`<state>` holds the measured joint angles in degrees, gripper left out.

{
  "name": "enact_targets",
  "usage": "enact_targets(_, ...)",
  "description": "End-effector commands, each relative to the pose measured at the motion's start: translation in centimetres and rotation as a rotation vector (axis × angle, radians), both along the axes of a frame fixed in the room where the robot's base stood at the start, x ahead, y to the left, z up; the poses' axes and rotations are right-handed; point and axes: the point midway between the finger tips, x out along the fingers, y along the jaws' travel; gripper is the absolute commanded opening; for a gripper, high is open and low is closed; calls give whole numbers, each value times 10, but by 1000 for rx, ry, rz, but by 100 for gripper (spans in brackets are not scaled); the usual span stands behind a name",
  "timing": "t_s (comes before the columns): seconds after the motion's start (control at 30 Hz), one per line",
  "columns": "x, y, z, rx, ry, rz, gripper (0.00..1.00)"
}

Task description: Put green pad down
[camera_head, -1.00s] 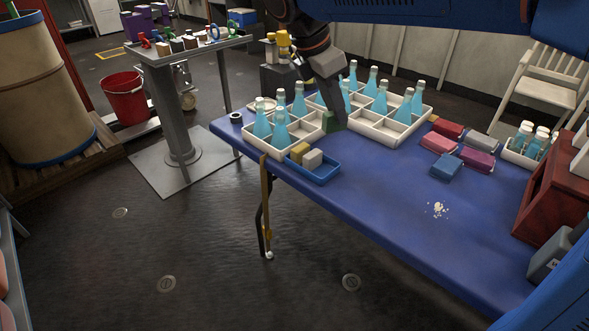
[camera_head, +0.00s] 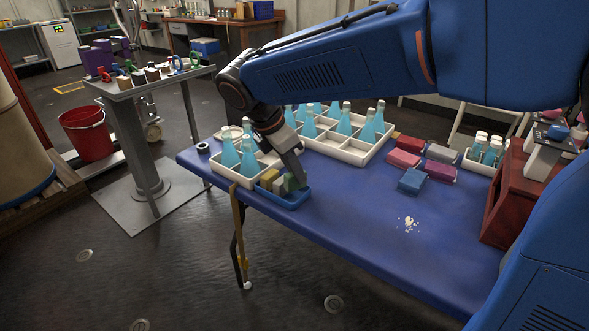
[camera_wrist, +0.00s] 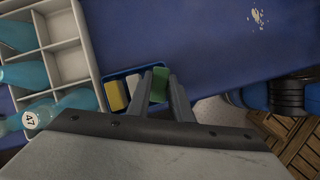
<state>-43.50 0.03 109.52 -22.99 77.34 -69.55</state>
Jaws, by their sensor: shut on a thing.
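The green pad (camera_head: 290,183) is held between the fingers of my gripper (camera_head: 295,172) at the right end of the small blue tray (camera_head: 290,205). In the wrist view, the green pad (camera_wrist: 159,86) shows between the two fingertips, beside a white pad (camera_wrist: 136,84) and a yellow pad (camera_wrist: 117,94) in the tray. The yellow pad (camera_head: 268,178) also shows in the head view, left of the white pad (camera_head: 280,187). The green pad is in or just above the tray; I cannot tell whether it touches the bottom.
White divided crates (camera_head: 350,154) with blue bottles stand behind and left of the tray on the blue table (camera_head: 340,215). Coloured blocks (camera_head: 412,181) and white crumbs (camera_head: 408,223) lie to the right. The table's front edge is close to the tray.

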Motion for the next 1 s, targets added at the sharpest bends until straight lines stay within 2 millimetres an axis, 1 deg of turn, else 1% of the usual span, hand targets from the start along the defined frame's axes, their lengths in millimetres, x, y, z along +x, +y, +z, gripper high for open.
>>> enact_targets(0.23,0,0,0,0,-1,0,0)
enact_targets(0.8,0,0,-12,0,0,0,0)
enact_targets(0.83,0,0,-12,0,-1,0,24)
enact_targets(0.9,0,0,-11,0,-1,0,38)
enact_targets(1.0,0,0,-11,0,-1,0,38)
